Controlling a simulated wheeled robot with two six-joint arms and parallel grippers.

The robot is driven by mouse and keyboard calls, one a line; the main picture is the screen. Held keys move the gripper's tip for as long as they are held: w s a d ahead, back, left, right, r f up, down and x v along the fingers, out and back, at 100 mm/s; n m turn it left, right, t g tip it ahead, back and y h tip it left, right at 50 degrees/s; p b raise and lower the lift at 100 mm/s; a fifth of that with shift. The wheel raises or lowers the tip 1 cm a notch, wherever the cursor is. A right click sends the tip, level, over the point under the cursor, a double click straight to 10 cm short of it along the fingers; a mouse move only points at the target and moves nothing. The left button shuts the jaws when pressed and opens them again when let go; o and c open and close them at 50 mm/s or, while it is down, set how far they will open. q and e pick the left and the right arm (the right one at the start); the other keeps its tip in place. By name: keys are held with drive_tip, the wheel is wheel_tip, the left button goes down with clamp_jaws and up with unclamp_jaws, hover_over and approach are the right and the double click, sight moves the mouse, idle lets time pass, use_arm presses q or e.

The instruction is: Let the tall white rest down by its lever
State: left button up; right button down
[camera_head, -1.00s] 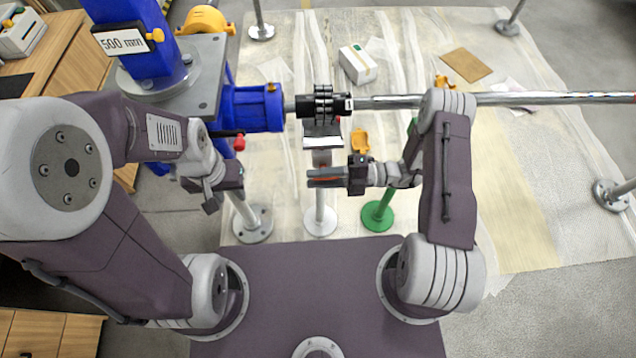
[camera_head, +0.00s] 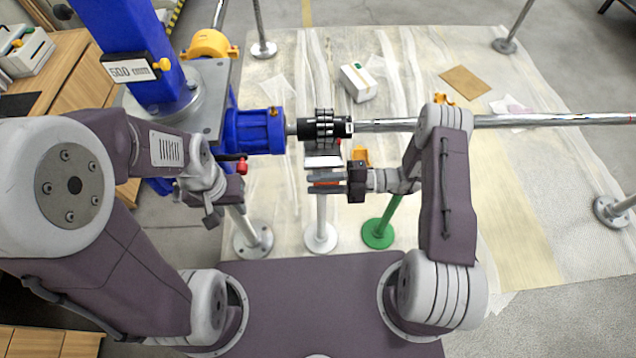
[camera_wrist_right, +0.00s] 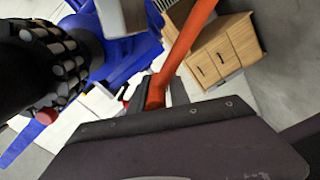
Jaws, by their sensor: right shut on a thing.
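The tall white rest (camera_head: 321,208) stands upright on a round white base, with a pale flat head (camera_head: 323,161) just below a black ringed collar (camera_head: 324,127) on the steel bar. My right gripper (camera_head: 328,183) is in front of the rest, just below its head, and is shut on the orange-red lever. The lever (camera_wrist_right: 188,47) runs up and right from between the fingers in the right wrist view. Most of the rest is hidden there. My left gripper (camera_head: 212,212) hangs left of the rest, apart from it; its jaws are too unclear to judge.
The steel bar (camera_head: 540,120) runs right from the blue machine (camera_head: 252,131). A green stand (camera_head: 379,233) is close on the right of the rest. A red knob (camera_head: 242,166) is beside my left gripper. A white box (camera_head: 358,82) lies on the sheet behind.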

drive_tip(key=c, duration=1.3)
unclamp_jaws()
drive_tip(key=shift+r, duration=0.1)
drive_tip(key=d, duration=0.9)
drive_tip(key=shift+d+b, duration=0.1)
drive_tip(key=shift+b, duration=0.25)
